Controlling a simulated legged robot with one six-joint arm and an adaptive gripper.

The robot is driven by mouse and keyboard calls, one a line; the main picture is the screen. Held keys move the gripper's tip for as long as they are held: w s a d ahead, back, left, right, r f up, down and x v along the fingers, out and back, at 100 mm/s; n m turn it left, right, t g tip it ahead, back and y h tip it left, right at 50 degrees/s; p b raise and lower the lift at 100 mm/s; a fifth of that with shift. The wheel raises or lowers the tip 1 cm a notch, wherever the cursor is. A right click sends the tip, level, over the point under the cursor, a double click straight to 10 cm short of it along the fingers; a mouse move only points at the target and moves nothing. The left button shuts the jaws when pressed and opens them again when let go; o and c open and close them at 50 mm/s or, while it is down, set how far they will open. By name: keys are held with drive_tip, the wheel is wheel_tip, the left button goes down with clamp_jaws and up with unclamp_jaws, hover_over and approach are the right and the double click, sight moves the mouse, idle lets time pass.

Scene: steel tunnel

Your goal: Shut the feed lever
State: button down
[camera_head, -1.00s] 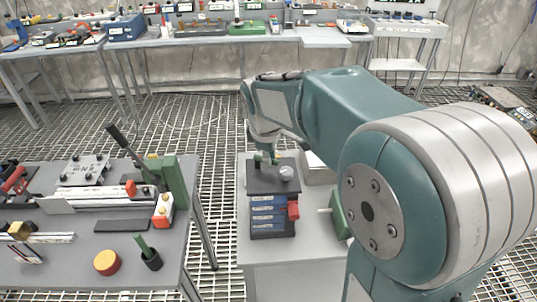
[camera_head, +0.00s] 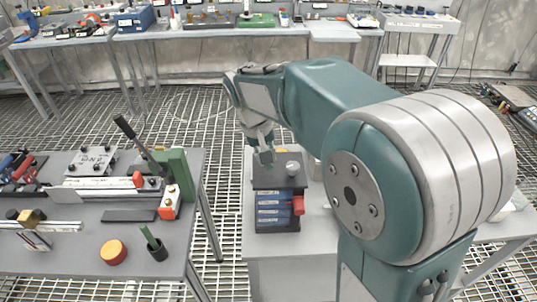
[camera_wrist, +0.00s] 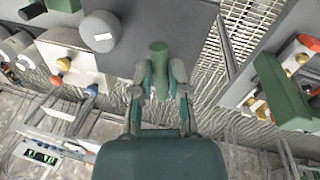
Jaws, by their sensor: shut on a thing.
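A short green handle (camera_wrist: 158,58), likely the feed lever, stands at the dark top of a box (camera_head: 263,184) with blue labelled strips on its front. My gripper (camera_wrist: 160,92) has its two fingers closed around this handle in the wrist view. In the head view my gripper (camera_head: 265,156) is low over the rear left of the box top, and the fingers largely hide the handle there. A round grey knob (camera_head: 292,167) sits to its right on the box top; it also shows in the wrist view (camera_wrist: 100,32).
A red block (camera_head: 298,205) juts from the box's right side. Grating floor lies between the tables.

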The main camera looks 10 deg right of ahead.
drive_tip(key=shift+s+a+f+m+g, duration=0.1)
drive_tip(key=shift+a+m+g, duration=0.1)
drive_tip(key=shift+m, duration=0.4)
drive_tip(key=shift+s+a+f+m+g, duration=0.1)
drive_tip(key=shift+a+m, duration=0.05)
drive_tip(key=shift+m, duration=0.45)
drive_tip(key=shift+a, duration=0.1)
drive_tip(key=c, duration=0.6)
unclamp_jaws()
drive_tip(key=shift+r, duration=0.1)
drive_tip(key=shift+c, duration=0.2)
drive_tip(key=shift+a, duration=0.15)
drive_tip(key=shift+w, duration=0.15)
drive_tip(key=shift+r, duration=0.3)
wheel_tip(320, 180, up, 11)
drive_tip(key=a, duration=0.2)
drive_tip(key=shift+w+a, duration=0.2)
drive_tip(key=shift+w, duration=0.1)
